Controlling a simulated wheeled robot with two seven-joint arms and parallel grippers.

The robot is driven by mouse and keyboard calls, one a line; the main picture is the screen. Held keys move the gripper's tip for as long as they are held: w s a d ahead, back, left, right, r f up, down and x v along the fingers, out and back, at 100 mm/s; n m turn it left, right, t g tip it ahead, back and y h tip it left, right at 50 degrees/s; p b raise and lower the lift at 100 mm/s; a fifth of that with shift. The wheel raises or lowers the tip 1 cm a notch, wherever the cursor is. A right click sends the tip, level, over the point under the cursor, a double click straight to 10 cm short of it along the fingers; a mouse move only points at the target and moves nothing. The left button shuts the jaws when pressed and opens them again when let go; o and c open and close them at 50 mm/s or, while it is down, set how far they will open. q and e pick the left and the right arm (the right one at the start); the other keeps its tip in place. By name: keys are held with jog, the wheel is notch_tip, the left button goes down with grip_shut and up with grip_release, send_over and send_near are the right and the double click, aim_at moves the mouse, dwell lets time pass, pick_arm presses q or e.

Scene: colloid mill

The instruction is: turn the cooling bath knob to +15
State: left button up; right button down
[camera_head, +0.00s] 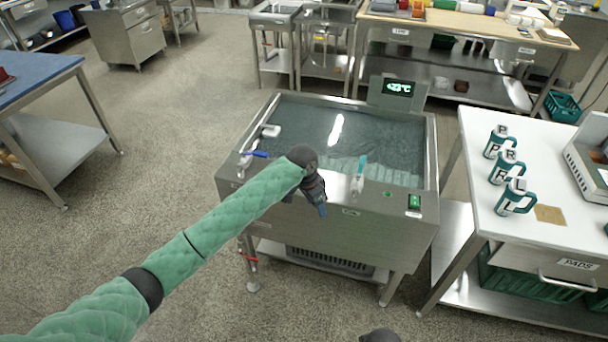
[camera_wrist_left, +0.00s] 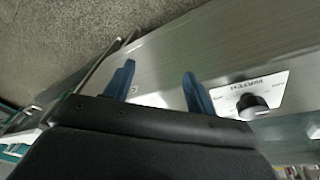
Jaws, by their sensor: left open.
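The cooling bath (camera_head: 335,225) is a steel tank of water on legs in the middle of the head view. Its display (camera_head: 398,88) shows a green reading that looks like +23°C. In the left wrist view the black knob (camera_wrist_left: 251,106) sits on a white label plate on the steel front, to the right of my fingers. My left gripper (camera_wrist_left: 157,85) is open and empty, with blue fingertips apart beside the knob, not around it. In the head view it hangs at the bath's front (camera_head: 321,205) and the knob is hidden there. My right gripper is not identifiable.
A blue-handled valve (camera_head: 254,154) is at the bath's left rim and a teal-topped fitting (camera_head: 359,175) at its front rim. A green-lit switch (camera_head: 414,202) is on the front right. A white table (camera_head: 556,225) with lettered mugs stands to the right. Floor in front is clear.

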pick_arm(q)
jog(key=w+a+r, duration=0.1)
jog(key=w+r, duration=0.2)
jog(key=w, duration=0.1)
jog(key=w+a+r+y, duration=0.1)
jog(key=w+a+r, duration=0.1)
jog(key=w+r, duration=0.1)
jog(key=w+a+r+y, duration=0.1)
jog(key=w+a+r, duration=0.1)
jog(key=w, duration=0.3)
jog(key=shift+w+a+r+m, duration=0.1)
jog(key=shift+a+r+m, duration=0.15)
jog(key=shift+r, duration=0.2)
jog(key=shift+d+f+p, duration=0.1)
jog(key=shift+f+p, duration=0.95)
jog(key=shift+f, duration=2.8)
pick_arm(e)
notch_tip(320, 180, down, 12)
jog(key=s, duration=0.2)
jog(key=shift+s+a, duration=0.15)
jog(key=shift+s, duration=0.15)
jog(key=shift+f, duration=0.1)
pick_arm(q)
jog(key=c, duration=1)
